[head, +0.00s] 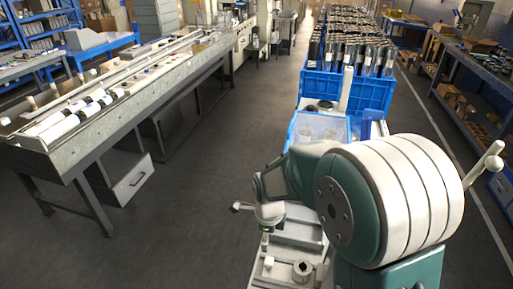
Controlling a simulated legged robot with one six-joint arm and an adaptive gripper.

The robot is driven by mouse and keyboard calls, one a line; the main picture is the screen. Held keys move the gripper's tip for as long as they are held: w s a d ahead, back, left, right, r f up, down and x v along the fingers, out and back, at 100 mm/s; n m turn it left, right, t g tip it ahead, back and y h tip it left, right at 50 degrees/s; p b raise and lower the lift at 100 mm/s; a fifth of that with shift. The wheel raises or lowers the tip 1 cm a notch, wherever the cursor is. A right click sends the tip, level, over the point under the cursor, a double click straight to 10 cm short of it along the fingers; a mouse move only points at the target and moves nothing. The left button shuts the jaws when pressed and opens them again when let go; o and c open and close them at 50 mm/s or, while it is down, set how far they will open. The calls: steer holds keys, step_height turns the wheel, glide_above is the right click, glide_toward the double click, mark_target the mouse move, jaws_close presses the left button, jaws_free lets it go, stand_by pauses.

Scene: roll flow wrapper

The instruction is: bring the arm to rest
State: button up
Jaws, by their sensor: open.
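I cannot make out my gripper or its fingertips in the head view. A large teal and white rounded body fills the lower right and hides the floor behind it. I cannot tell whether it is part of my arm. No held object shows.
A long metal bench (133,115) with white rolls (75,120) runs along the left. Blue crates (371,94) full of dark upright items stand ahead on the right. A dark workbench with shelves (478,80) lines the right wall. The grey floor (190,215) between bench and crates is clear.

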steer(key=s+d+r+n+t, duration=0.2)
steer(key=s+d+r+n, duration=0.3)
steer(key=s+r+n, duration=0.4)
steer(key=s+d+r+n+t, duration=0.3)
steer(key=s+d+r+n, duration=0.1)
steer(key=s+r+n, duration=0.4)
step_height(320, 180, up, 3)
steer(key=n, duration=0.4)
steer(key=shift+s+d+f+n+t, duration=0.15)
steer(key=shift+s+d+n+t, duration=0.15)
steer(key=shift+s+d, duration=0.05)
